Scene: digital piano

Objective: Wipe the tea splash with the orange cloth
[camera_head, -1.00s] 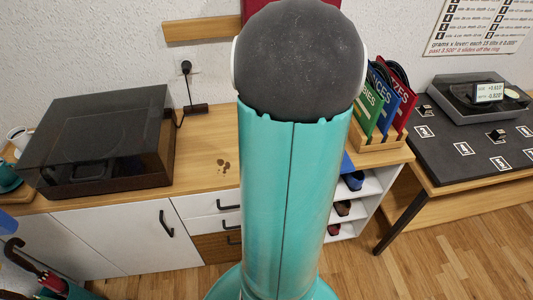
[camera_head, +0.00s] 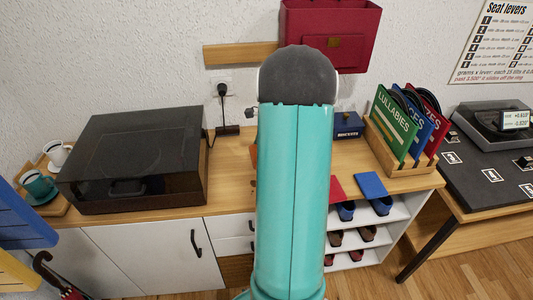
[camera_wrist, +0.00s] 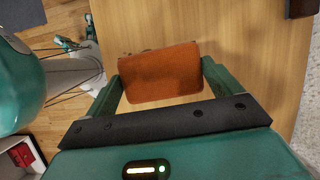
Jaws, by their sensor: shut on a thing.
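The orange cloth (camera_wrist: 160,72) is gripped between the two green fingers of my gripper (camera_wrist: 163,80), over the wooden top, in the wrist view. I cannot tell whether it touches the wood. In the head view a sliver of the orange cloth (camera_head: 254,156) shows at the left edge of my arm, which hides my gripper there. A small dark brown bit of the tea splash (camera_head: 253,183) shows beside my arm; the rest is hidden. In the wrist view the splash is not clearly visible.
A dark-lidded turntable (camera_head: 135,160) stands left on the wooden cabinet top (camera_head: 228,170). Cups (camera_head: 40,187) are further left. A rack of record sleeves (camera_head: 400,130) and a blue box (camera_head: 347,125) stand to the right. A red wall pocket (camera_head: 330,35) hangs above.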

